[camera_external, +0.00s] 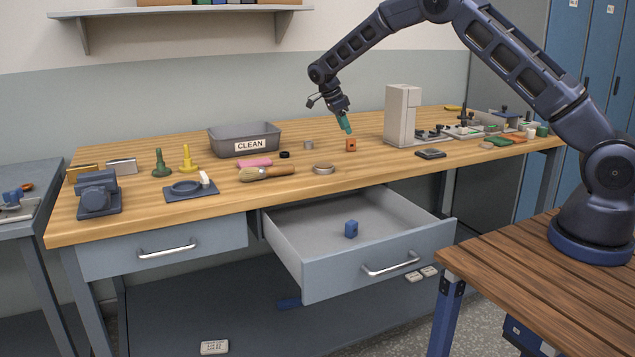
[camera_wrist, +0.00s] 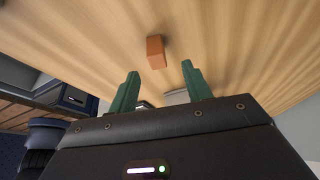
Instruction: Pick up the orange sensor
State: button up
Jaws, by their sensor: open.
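The orange sensor (camera_external: 351,145) is a small block standing on the wooden workbench, right of the middle. In the wrist view the orange sensor (camera_wrist: 155,52) lies beyond the fingertips, roughly in line with the gap between them. My gripper (camera_external: 345,126) has green fingers and hangs just above the orange sensor, pointing down. In the wrist view my gripper (camera_wrist: 158,68) shows its two fingers spread apart, with nothing between them. The fingers look clear of the sensor, though the exact gap is hard to tell.
A tall grey device (camera_external: 402,115) stands close right of the sensor. A round tin (camera_external: 324,168), a brush (camera_external: 267,174) and a grey CLEAN bin (camera_external: 245,139) lie to the left. An open drawer (camera_external: 345,262) with a blue block (camera_external: 351,229) juts out in front.

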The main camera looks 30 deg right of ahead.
aim_at(350, 139)
jog(key=shift+x, duration=3.55)
jog(key=shift+s+a, duration=0.15)
jog(key=shift+s, duration=0.05)
jog(key=shift+c, duration=0.2)
jog(key=c, duration=1)
